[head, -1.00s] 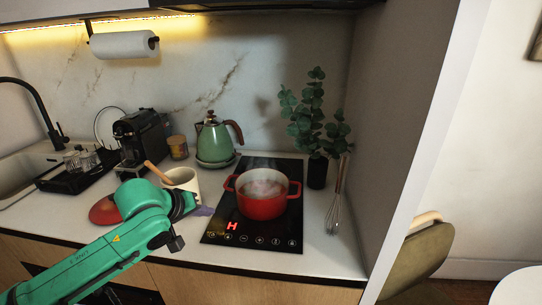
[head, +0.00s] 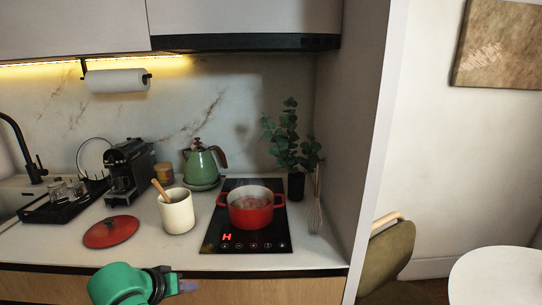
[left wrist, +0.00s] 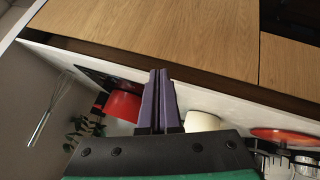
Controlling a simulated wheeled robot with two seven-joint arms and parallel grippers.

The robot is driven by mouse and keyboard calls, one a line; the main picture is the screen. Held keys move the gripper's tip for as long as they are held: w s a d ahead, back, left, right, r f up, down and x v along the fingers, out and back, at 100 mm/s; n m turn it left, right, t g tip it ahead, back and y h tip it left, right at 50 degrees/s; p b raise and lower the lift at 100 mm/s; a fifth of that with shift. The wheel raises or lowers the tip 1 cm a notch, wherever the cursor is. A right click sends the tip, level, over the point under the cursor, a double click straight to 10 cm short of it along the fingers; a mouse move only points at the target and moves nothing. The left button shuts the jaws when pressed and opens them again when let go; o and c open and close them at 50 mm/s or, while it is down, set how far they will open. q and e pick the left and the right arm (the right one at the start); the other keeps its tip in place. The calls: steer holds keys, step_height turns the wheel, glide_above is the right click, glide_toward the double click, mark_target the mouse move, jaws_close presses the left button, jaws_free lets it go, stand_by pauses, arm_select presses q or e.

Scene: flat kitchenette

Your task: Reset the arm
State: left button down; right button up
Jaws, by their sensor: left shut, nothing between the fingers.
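My left gripper (head: 188,286) is low in the head view, in front of the counter's front edge, with its green arm at the bottom. In the left wrist view its two purple fingers (left wrist: 159,100) are pressed together with nothing between them. It is apart from the red pot (head: 251,207) on the cooktop and from the cream utensil pot (head: 177,212). My right gripper does not show in either view.
The red lid (head: 111,231) lies flat on the counter, left of the utensil pot. The black cooktop (head: 226,244) shows a lit red H. A green kettle (head: 201,165), a coffee machine (head: 129,168), a plant (head: 291,139) and a whisk (head: 315,212) stand around. Wooden cabinet fronts (left wrist: 180,35) lie below the counter.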

arm_select(q)
steer(key=s+a+f+m+g+y, duration=0.2)
steer(key=s+f, duration=0.5)
steer(key=s, duration=0.4)
steer(key=s+a+f+m+g+y, duration=0.1)
steer(key=s+f+m+g, duration=0.1)
steer(key=s+f, duration=0.7)
steer(key=s+f+g, duration=0.1)
steer(key=s+f, duration=0.1)
steer(key=f, duration=0.8)
steer(key=s+f+g, duration=0.1)
steer(key=s+f, duration=0.1)
steer(key=f, duration=0.9)
steer(key=s+a+f, duration=0.3)
steer(key=s+f, duration=1)
steer(key=s, duration=0.3)
steer(key=shift+f+m+g, duration=0.3)
steer(key=shift+f+g, duration=0.05)
steer(key=shift+g, duration=0.05)
steer(key=shift+s+a, duration=0.1)
steer(key=shift+a, duration=0.05)
